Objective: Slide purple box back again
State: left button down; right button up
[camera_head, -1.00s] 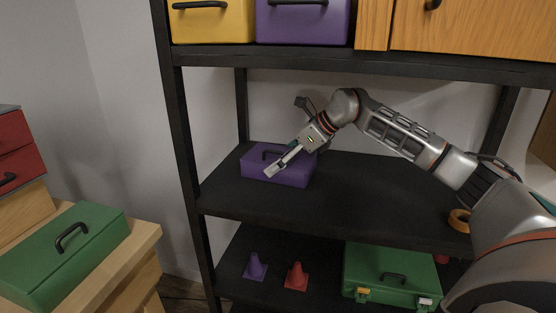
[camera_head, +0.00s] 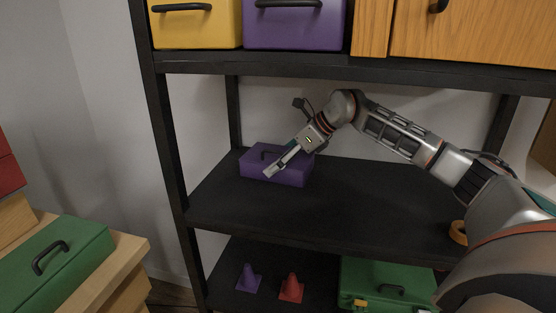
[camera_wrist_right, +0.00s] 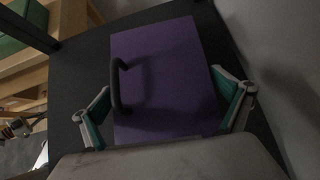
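The purple box (camera_head: 288,175) with a dark handle lies on the black middle shelf (camera_head: 300,215), towards its left rear. My right gripper (camera_head: 270,172) reaches over the box from the right, with one finger visible against its front. In the right wrist view the purple box (camera_wrist_right: 165,80) lies between the two spread fingers of the right gripper (camera_wrist_right: 168,108), its handle near the left finger. Both fingers are close to the box's sides; whether they touch is unclear. My left gripper is out of view.
A yellow box (camera_head: 197,25) and another purple box (camera_head: 293,25) stand on the shelf above. Cones (camera_head: 290,288) and a green case (camera_head: 385,285) stand below. An orange ring (camera_head: 458,232) lies at right. The middle shelf's centre is clear.

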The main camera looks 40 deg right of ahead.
aim_at(296, 158)
jog(key=shift+s+d+r, duration=0.1)
jog(key=shift+s+r, duration=0.05)
jog(key=shift+r, duration=0.1)
jog(key=v, duration=0.7)
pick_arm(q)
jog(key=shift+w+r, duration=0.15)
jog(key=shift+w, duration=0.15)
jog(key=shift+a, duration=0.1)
pick_arm(e)
jog(key=shift+f, duration=0.15)
